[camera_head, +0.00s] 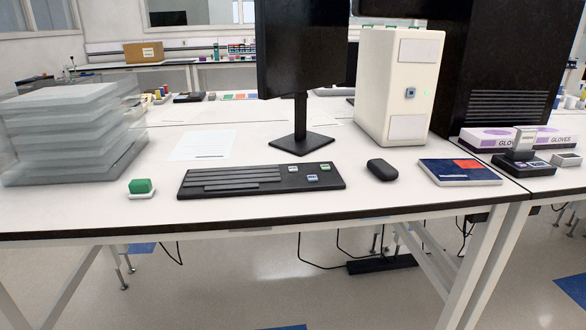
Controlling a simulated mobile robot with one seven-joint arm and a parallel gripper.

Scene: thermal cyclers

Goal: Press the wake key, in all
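A black keyboard (230,180) lies on the white bench near its front edge. Three small raised keys stand on its right part: a pale bluish key (292,168), a greenish key (325,166) and a blue key (312,179) in front of them. Their labels are too small to read, so I cannot tell which is the wake key. My gripper is not in view.
A green block on a white base (140,187) stands left of the keyboard, a black mouse (382,169) and dark blue book (458,172) right. Behind are a monitor stand (302,142) and white computer tower (396,88). Clear trays (70,135) are stacked far left.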

